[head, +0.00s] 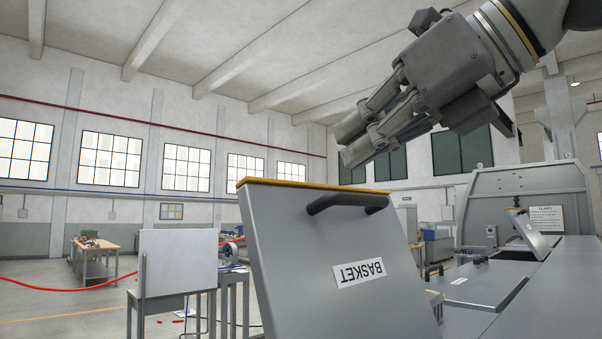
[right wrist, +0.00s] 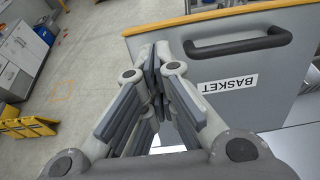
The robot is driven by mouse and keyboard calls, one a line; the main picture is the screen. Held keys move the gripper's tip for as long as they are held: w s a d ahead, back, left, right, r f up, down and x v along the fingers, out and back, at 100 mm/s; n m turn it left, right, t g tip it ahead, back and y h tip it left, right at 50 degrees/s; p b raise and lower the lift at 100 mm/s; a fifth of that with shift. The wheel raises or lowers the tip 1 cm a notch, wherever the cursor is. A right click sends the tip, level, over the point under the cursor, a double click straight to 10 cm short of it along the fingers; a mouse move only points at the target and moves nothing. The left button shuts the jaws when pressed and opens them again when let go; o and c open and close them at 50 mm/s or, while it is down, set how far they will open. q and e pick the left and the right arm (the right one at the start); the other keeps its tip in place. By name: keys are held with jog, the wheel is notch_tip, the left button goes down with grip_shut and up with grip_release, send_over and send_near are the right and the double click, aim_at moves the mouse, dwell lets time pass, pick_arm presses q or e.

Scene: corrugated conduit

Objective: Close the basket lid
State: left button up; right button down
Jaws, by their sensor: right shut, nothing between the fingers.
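The basket lid (head: 325,260) is a grey panel with a yellow-orange top edge, a dark handle and an upside-down BASKET label. It stands raised and tilted in the head view. Its handle (head: 347,201) is near the top edge. The lid also shows in the right wrist view (right wrist: 285,100), with its handle (right wrist: 240,44) at upper right. My right gripper (head: 352,142) is shut and empty, above the lid's top edge in the head view. In the right wrist view its fingertips (right wrist: 157,55) are beside the lid's left part. My left gripper is not in view.
A grey machine (head: 525,205) with a flat worktop (head: 545,295) is at the right, with a smaller raised flap (head: 530,234). A table with a white panel (head: 178,263) stands left of the lid. A yellow step (right wrist: 27,127) is on the floor in the right wrist view.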

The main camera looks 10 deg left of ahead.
aim_at(285, 190)
jog(key=p+x, duration=0.3)
jog(key=x, duration=0.6)
jog(key=shift+w+a, duration=0.2)
jog(key=shift+w, duration=0.05)
jog(key=shift+w+a+f+p, duration=0.2)
jog(key=shift+p, duration=0.1)
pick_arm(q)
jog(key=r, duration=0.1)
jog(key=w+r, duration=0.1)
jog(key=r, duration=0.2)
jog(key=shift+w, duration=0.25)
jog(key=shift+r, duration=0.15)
